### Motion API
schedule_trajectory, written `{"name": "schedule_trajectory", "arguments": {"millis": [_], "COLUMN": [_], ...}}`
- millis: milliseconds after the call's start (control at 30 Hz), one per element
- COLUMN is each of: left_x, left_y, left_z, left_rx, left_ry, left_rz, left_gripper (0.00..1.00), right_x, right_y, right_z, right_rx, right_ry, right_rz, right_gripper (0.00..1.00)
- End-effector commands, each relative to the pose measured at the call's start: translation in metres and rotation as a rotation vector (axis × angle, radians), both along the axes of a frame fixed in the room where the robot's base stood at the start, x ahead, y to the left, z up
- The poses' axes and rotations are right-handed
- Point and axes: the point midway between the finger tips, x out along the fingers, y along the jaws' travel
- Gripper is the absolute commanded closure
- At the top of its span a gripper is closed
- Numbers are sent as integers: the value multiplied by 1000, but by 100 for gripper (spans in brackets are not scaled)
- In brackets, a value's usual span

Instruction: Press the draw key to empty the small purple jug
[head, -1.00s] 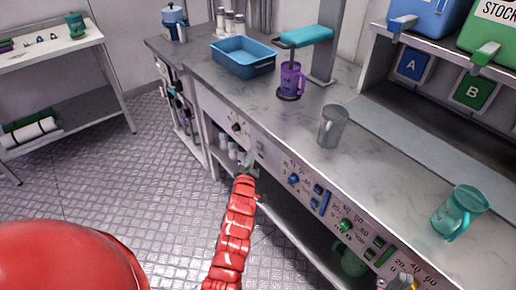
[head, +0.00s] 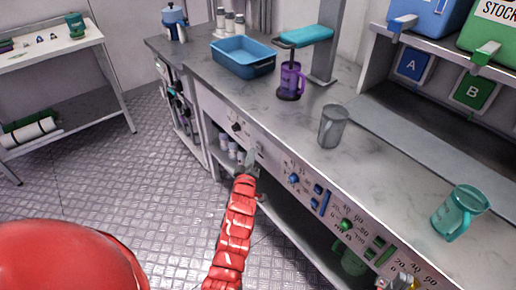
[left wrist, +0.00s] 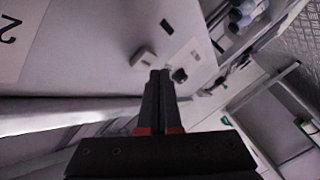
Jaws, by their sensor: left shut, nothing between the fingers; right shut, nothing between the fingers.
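The small purple jug (head: 292,79) stands upright on a dark round base under a teal-topped stand (head: 306,37) on the counter. My left gripper (head: 247,158) is shut and empty, in front of the counter's front panel. In the left wrist view its shut fingers (left wrist: 160,76) point at the panel, close to a pale raised key (left wrist: 142,57) and a black knob (left wrist: 180,75). I cannot tell whether they touch the key. No label on it is readable. My right gripper (head: 400,282) is shut at the bottom edge, mostly cut off.
A grey jug (head: 333,127) and a teal jug (head: 460,212) stand on the counter. A blue tub (head: 243,57) is left of the purple jug. Knobs and sliders (head: 320,196) line the front panel farther right. A white side table (head: 50,45) stands at left; the floor between is clear.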

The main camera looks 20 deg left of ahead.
Motion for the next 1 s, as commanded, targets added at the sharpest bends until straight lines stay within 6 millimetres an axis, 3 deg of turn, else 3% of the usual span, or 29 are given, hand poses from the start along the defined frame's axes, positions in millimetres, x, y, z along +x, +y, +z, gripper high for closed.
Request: {"name": "schedule_trajectory", "arguments": {"millis": [233,1000], "left_x": [6,10], "left_y": [-4,-5], "left_z": [-1,0], "left_rx": [-1,1], "left_ry": [-3,-1], "left_rz": [0,0], "left_gripper": [100,100], "right_x": [0,0], "right_y": [0,0], "right_z": [-11,-15], "right_rx": [0,0], "right_ry": [0,0], "right_rz": [0,0], "right_gripper": [100,100]}}
